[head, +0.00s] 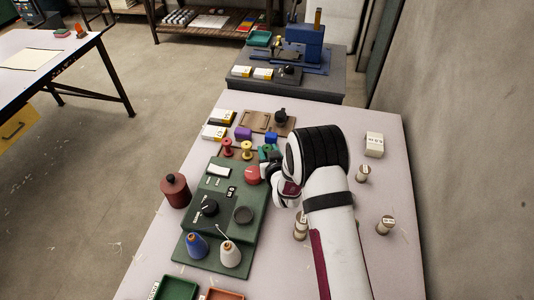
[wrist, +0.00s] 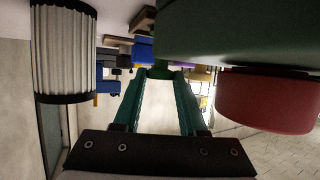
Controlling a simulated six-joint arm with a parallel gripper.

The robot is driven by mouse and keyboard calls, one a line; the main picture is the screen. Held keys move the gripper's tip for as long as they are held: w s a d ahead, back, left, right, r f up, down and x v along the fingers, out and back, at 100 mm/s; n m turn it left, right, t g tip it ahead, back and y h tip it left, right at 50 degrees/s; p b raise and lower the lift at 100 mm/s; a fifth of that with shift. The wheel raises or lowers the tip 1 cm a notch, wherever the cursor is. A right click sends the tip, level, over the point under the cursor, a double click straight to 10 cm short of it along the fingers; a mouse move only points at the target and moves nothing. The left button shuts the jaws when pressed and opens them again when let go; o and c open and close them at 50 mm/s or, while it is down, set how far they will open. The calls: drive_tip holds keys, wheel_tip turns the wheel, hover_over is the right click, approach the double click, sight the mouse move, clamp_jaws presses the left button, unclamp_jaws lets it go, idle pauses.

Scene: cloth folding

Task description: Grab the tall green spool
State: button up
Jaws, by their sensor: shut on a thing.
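The green spool (head: 266,149) stands at the back of the table, to the right of a yellow spool (head: 247,149) and a red spool (head: 228,147). My gripper (head: 269,156) reaches it from the front right, and the wrist partly hides it in the head view. In the wrist view, the teal fingers of my gripper (wrist: 160,78) close in on a small piece of the green spool (wrist: 159,71) between their tips. Most of the spool is hidden there, so its full height cannot be told.
A green console (head: 222,255) with a red knob (head: 252,174) lies left of my wrist; the knob also shows close by in the wrist view (wrist: 268,102). A purple block (head: 243,133) and a blue block (head: 271,137) stand behind the spools. Beige spools (head: 363,174) stand on the right.

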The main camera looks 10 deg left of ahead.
clamp_jaws()
